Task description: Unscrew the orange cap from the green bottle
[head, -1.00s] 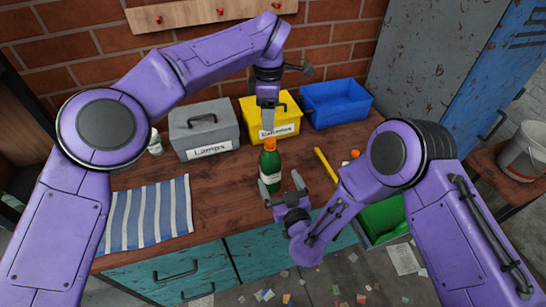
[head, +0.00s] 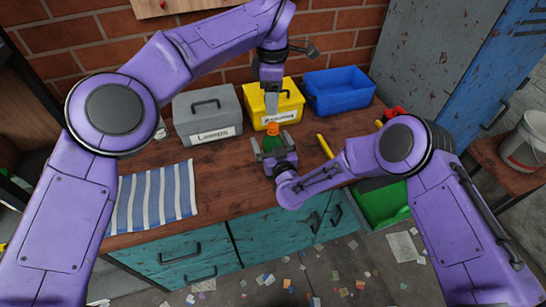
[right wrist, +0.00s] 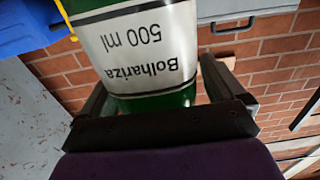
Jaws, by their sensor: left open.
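The green bottle (head: 272,144) is upright on the workbench, with its orange cap (head: 273,128) on top. My right gripper (head: 273,148) is around the bottle's body from the near side, one finger on each side. The right wrist view shows the bottle's white label (right wrist: 140,45) and green lower part between those fingers (right wrist: 158,90). I cannot tell whether both fingers press on it. My left gripper (head: 271,112) is open and points down just above the cap, apart from it. The right gripper hides much of the bottle in the head view.
Behind the bottle stand a grey box (head: 207,116), a yellow bin (head: 290,105) and a blue bin (head: 338,90). A striped cloth (head: 155,197) lies at left. A yellow-handled thing (head: 325,146) lies right of the bottle; a green bin (head: 383,206) is lower right.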

